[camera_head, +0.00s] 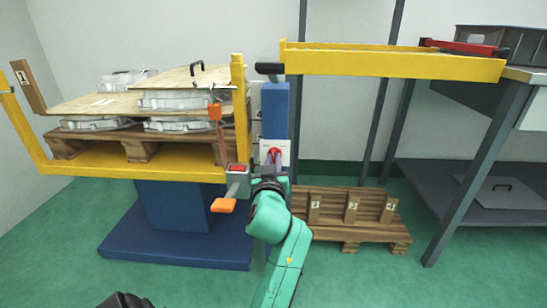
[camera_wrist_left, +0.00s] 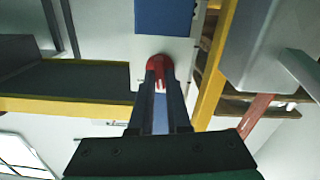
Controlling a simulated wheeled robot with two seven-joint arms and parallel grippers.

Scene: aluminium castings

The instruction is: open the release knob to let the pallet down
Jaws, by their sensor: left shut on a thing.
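The release knob (camera_head: 272,154) is red and sits on a white plate on the blue post, to the right of the loaded yellow platform. It also shows as a red round knob in the left wrist view (camera_wrist_left: 159,65). My left gripper (camera_head: 271,166) is at the knob, its fingers pointing at the plate and shut on it. The fingers hide part of the knob, so its turned position is unclear. The wooden pallet (camera_head: 140,151) rests raised on the yellow platform (camera_head: 115,170), carrying aluminium castings (camera_head: 175,101) and plywood sheets (camera_head: 85,106).
A grey box with a red button (camera_head: 237,180) and an orange pedal-like piece (camera_head: 223,206) stand just left of my arm. A second yellow frame (camera_head: 400,65) is at right. A low wooden pallet (camera_head: 350,230) lies behind my arm. Green floor is free in front.

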